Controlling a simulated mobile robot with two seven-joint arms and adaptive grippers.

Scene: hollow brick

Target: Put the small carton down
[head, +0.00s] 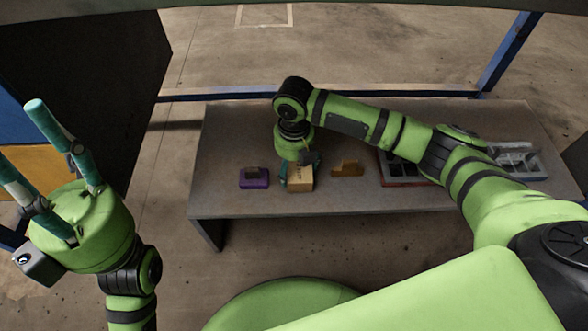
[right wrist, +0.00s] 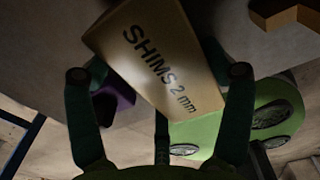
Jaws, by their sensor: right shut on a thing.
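The small carton (head: 301,179) is a tan box; in the right wrist view the carton (right wrist: 155,50) reads "SHIMS 2 mm". My right gripper (head: 302,161) points down over the table (head: 240,130) and is shut on the carton, with its dark green fingers (right wrist: 158,75) around it. The carton is near the table's front edge. I cannot tell whether its underside touches the tabletop. My left gripper (head: 30,145) is raised at the left, away from the table, with its fingers spread and empty.
A purple block (head: 254,180) stands just left of the carton, and an orange-brown stepped piece (head: 347,169) just right. Further right are a red-rimmed bin (head: 404,182), partly behind my right arm, and a grey compartment tray (head: 520,160). The table's left and back are clear.

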